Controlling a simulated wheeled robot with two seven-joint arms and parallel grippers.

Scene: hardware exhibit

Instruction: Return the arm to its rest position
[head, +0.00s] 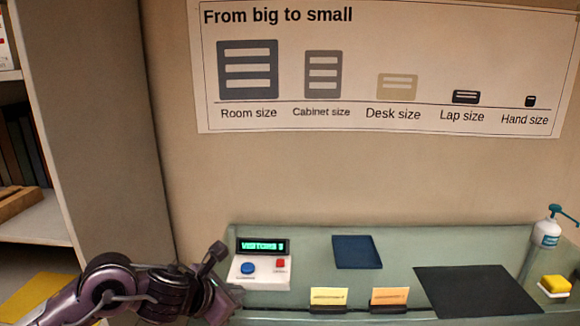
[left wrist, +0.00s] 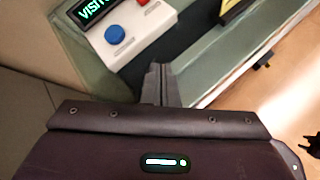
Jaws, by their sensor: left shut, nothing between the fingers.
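My left arm comes in from the lower left in the head view. My left gripper (head: 216,256) is beside the left end of the green table, next to a white button box (head: 262,271). In the left wrist view its fingers (left wrist: 158,82) are together with nothing between them. The box has a blue button (head: 247,268), a red button (head: 281,263) and a lit green display (head: 262,246). The box and blue button (left wrist: 114,35) also show in the left wrist view, just beyond the fingers, apart from them.
A shelf unit (head: 100,120) stands at left.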

